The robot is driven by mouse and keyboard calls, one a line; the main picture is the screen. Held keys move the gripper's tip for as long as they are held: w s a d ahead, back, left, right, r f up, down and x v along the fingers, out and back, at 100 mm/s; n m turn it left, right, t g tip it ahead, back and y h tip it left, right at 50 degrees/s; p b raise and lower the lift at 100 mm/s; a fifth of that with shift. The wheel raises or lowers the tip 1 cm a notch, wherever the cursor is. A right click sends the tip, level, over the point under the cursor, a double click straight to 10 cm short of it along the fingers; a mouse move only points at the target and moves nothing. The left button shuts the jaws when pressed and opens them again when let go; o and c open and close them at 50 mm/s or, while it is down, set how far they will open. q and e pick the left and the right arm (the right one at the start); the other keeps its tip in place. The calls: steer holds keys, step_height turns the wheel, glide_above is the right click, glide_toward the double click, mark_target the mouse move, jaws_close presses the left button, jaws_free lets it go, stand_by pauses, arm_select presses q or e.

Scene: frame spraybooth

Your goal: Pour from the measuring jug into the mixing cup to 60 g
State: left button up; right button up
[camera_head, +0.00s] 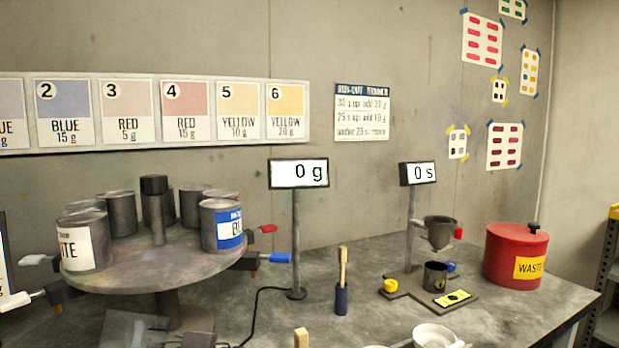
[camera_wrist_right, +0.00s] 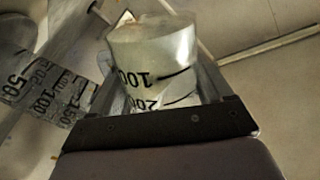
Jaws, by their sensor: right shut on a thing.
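In the right wrist view, my right gripper (camera_wrist_right: 155,92) is shut on a translucent measuring jug (camera_wrist_right: 150,50) with black marks reading 100 and 200. The jug sits between the two fingers, and its lower part is hidden behind the gripper body. The head view does not show this gripper or the held jug. A white cup (camera_head: 434,335) stands at the bottom edge of the head view, partly cut off. I cannot tell whether it is the mixing cup. The scale display (camera_head: 299,173) reads 0 g. My left gripper is not in view.
A round stand (camera_head: 150,275) with several paint cans is at left. A clear marked piece (camera_wrist_right: 45,95) is beside the jug.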

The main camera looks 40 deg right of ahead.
stand_by(0.6)
steer(key=shift+w+d+r+m+p, duration=0.1)
steer(key=shift+d+m+p, duration=0.05)
steer(key=shift+m+p, duration=0.3)
steer(key=shift+w+d+m, duration=0.1)
steer(key=shift+m, duration=0.25)
stand_by(0.3)
steer(key=shift+m+p, duration=0.6)
steer(key=shift+p, duration=0.1)
steer(key=shift+m+t+p, duration=0.3)
steer(key=shift+m+t, duration=0.1)
